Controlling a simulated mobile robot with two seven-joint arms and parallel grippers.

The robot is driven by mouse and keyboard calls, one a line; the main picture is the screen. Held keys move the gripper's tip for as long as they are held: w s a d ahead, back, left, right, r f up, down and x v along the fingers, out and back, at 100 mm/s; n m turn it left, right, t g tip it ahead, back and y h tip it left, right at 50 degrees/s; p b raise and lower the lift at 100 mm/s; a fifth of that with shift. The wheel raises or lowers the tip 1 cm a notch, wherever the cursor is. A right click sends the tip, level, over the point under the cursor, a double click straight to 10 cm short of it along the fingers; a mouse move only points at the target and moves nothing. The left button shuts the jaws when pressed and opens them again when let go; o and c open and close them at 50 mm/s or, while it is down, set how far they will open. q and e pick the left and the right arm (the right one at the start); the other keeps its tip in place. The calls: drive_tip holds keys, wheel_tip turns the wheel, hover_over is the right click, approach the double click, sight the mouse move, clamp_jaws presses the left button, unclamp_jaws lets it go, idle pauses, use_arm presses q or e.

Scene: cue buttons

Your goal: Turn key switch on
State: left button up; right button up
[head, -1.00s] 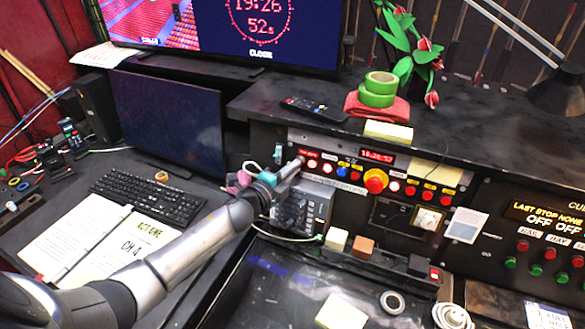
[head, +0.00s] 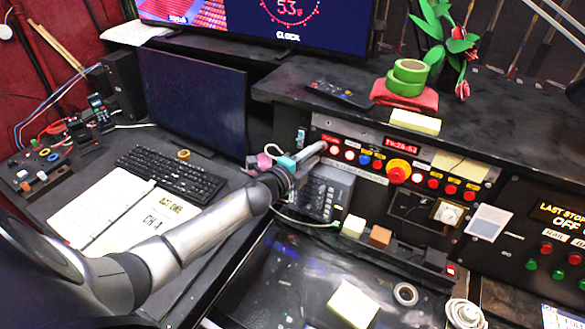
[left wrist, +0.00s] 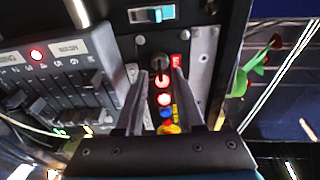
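A dark round knob (left wrist: 158,62), which looks like the key switch, is at the top of a row of lit buttons beside a red label in the left wrist view. My left gripper (left wrist: 160,74) is open, with one finger on each side of the knob. I cannot tell whether the fingers touch it, nor which way the key points. In the head view, my left gripper (head: 316,153) is at the left end of the button panel (head: 362,178) and hides the knob. My right gripper is not in view.
Lit buttons and a red mushroom button on yellow (head: 398,171) run to the right of the gripper. A grey slider box (head: 327,190) sits just below it. A teal rocker switch (left wrist: 152,14) is close by. A monitor (head: 195,95) and keyboard (head: 172,172) are on the left.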

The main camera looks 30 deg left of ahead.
use_arm(q)
drive_tip(key=s+a+r, duration=0.1)
drive_tip(key=s+r, duration=0.1)
drive_tip(key=s, duration=1.2)
drive_tip(key=shift+s+a+b, duration=0.15)
drive_tip(key=shift+a+b, duration=0.05)
drive_tip(key=shift+b, duration=0.25)
drive_tip(key=shift+r, duration=0.15)
